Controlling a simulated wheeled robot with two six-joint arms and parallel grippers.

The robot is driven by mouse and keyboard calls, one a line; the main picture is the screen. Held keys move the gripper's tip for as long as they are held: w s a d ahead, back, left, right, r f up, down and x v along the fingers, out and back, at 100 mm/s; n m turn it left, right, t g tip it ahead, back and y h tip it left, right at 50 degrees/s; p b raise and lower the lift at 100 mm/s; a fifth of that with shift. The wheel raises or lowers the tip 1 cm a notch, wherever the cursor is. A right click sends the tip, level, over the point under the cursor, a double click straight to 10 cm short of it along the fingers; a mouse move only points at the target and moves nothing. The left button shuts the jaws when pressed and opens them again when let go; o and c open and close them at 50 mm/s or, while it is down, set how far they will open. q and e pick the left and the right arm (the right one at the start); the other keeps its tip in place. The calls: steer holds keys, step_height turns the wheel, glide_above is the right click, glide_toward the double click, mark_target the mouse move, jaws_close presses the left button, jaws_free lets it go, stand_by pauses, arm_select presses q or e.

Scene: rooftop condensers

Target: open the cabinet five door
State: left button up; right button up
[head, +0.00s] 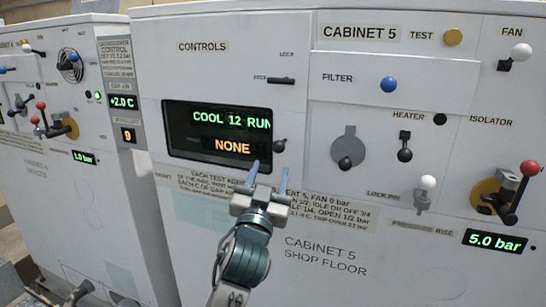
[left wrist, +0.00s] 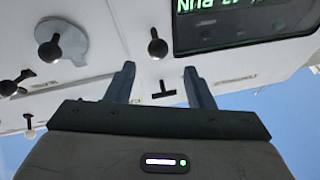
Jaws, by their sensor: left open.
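Cabinet 5 (head: 232,78) is a white panel-fronted box with a controls door on its left part. A dark display window (head: 215,132) on it reads "COOL 12 RUN" and "NONE". A small black knob (head: 280,146) sits just right of the display; it also shows in the left wrist view (left wrist: 158,45). A black lock slider (head: 281,80) is above it, and appears in the left wrist view (left wrist: 163,90). My left gripper (head: 268,167) is open and empty, its two blue-grey fingers in front of the panel just below the knob. The door looks shut.
Another cabinet (head: 85,185) with levers and knobs stands at left.

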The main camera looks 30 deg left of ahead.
mark_target(277, 150)
arm_select(q)
steer(key=x, duration=0.8)
steer(key=shift+d+r+b, duration=0.1)
steer(key=shift+r+b, duration=0.05)
steer(key=shift+b, duration=0.25)
steer(key=shift+w+r, duration=0.2)
steer(key=shift+w, duration=0.2)
arm_select(e)
steer(key=shift+s+f, duration=0.45)
steer(key=shift+f, duration=0.15)
arm_select(q)
jaws_close()
steer(key=shift+f, duration=0.1)
arm_select(e)
steer(key=shift+d, duration=0.1)
